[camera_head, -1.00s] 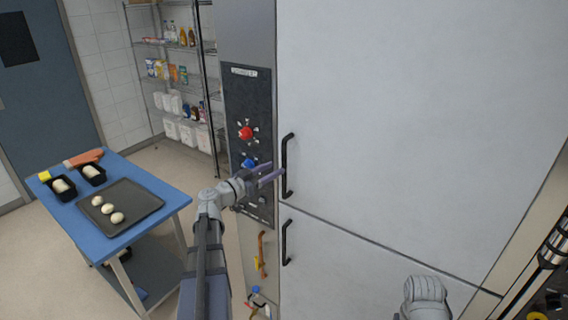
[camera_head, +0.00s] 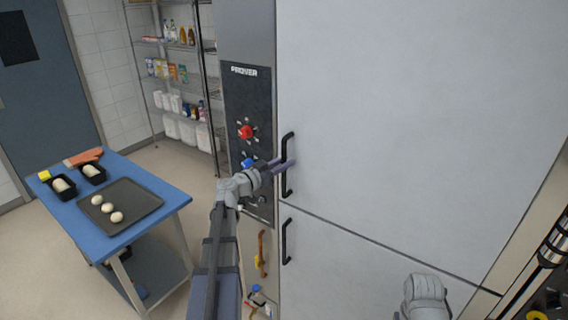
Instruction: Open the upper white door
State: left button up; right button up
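The upper white door (camera_head: 420,110) is shut and fills most of the right half of the head view. Its black vertical handle (camera_head: 287,150) is at its left edge. My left gripper (camera_head: 284,169) is at this handle, with its purple-grey fingers reaching across the handle's lower half. I cannot tell whether the fingers are around the handle or only beside it, or how far apart they are. My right arm's grey link shows at the bottom right; its gripper is out of the picture.
A lower white door (camera_head: 350,265) with its own black handle (camera_head: 286,242) is below. A control panel (camera_head: 249,110) with red and blue knobs is left of the doors. A blue table (camera_head: 150,228) with a dough tray (camera_head: 140,203) stands at left. Shelves (camera_head: 172,85) are behind.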

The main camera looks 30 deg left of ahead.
pick_arm(q)
grip_shut()
dwell(1.0)
